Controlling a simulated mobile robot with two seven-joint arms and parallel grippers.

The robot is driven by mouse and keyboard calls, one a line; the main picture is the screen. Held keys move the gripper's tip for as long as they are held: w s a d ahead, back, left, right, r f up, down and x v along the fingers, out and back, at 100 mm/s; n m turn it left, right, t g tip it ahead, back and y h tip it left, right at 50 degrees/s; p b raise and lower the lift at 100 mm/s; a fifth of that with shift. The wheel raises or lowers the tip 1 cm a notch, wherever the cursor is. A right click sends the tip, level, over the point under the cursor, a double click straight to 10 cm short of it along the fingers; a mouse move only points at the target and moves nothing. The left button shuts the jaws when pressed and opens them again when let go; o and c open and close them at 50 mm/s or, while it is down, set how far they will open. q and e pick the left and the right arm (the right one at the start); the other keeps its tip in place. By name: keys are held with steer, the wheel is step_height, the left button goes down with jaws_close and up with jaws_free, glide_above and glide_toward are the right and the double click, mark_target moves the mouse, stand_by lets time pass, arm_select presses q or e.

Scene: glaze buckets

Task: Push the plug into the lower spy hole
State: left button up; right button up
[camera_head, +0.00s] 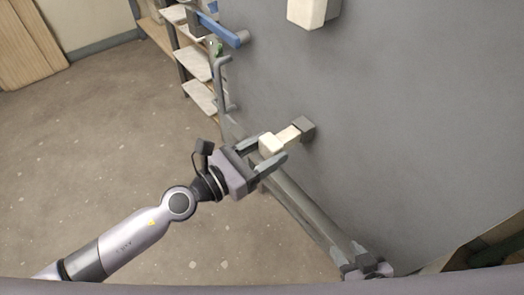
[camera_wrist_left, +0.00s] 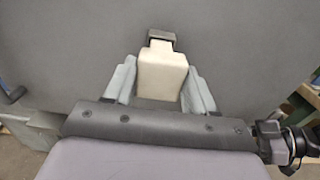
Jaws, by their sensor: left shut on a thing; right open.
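The plug (camera_head: 271,144) is a cream block with a narrower shank (camera_head: 289,134). My left gripper (camera_head: 271,156) is shut on the plug's wide end. The shank points at the dark grey square frame of the lower spy hole (camera_head: 307,126) in the grey wall, and its tip meets the frame; how deep it sits is hidden. In the left wrist view the plug (camera_wrist_left: 162,72) is between the fingers, with the dark frame (camera_wrist_left: 161,35) just beyond.
Another cream block (camera_head: 312,10) sticks out of the grey wall (camera_head: 420,110) higher up. A blue-handled latch (camera_head: 222,30) and a grey bar handle (camera_head: 219,85) stand at the wall's left edge. Shelves (camera_head: 198,62) are behind. The floor (camera_head: 90,140) at left is clear.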

mark_target(285, 140)
arm_select(q)
steer(key=shift+w+d, duration=0.25)
steer(key=shift+d, duration=0.1)
steer(key=shift+w+d, duration=0.1)
steer(key=shift+d, duration=0.05)
steer(key=shift+x, duration=0.8)
steer(key=shift+w+d, duration=0.1)
stand_by(0.3)
steer(key=shift+w+d, duration=0.3)
steer(key=shift+d, duration=0.15)
steer(key=shift+w+d, duration=0.1)
steer(key=shift+d, duration=0.05)
steer(key=shift+w+d, duration=0.2)
stand_by(0.3)
